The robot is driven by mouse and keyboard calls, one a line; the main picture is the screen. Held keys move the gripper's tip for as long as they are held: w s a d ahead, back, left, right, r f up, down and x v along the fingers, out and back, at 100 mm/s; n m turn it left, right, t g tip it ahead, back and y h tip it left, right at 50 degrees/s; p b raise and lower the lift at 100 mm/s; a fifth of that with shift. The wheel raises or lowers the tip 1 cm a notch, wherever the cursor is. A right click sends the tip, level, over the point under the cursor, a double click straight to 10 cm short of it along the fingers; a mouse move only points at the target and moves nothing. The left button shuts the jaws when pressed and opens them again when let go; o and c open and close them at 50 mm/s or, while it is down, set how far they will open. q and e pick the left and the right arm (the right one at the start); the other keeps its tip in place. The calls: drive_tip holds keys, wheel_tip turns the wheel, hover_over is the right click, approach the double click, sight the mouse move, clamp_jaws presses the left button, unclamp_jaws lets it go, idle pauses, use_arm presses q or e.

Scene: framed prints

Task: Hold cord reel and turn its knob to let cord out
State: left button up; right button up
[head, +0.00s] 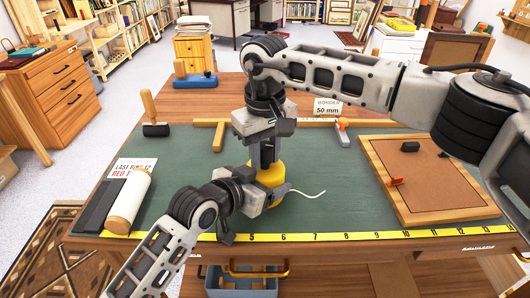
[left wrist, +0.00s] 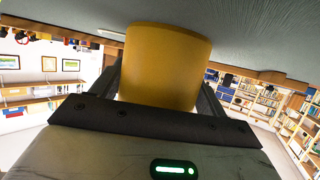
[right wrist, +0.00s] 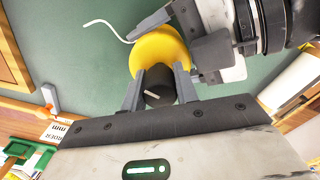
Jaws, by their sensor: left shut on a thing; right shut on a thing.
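The yellow cord reel (head: 271,174) stands on the green mat near the middle of the table. My left gripper (head: 268,188) is shut on the reel's sides from the front; the left wrist view shows the reel's yellow side (left wrist: 168,65) between its fingers. The dark knob (right wrist: 159,86), with a pale line across its top, sits on top of the reel. My right gripper (right wrist: 157,90) points down and is shut on the knob. A short length of white cord (head: 307,193) comes out of the reel and lies curved towards the right. In the head view the knob is mostly hidden.
A wooden frame (head: 372,152) lies on the mat at right. A white roll (head: 128,203) and a dark bar (head: 100,206) lie at left, near a wooden-handled tool (head: 150,112). A yellow ruler (head: 350,236) runs along the front edge. The mat right of the reel is clear.

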sight(265, 145)
drive_tip(key=shift+w, duration=0.1)
drive_tip(key=o, duration=1)
wheel_tip(265, 145, up, 12)
drive_tip(key=shift+r, duration=0.1)
use_arm(q)
drive_tip(key=o, duration=1.3)
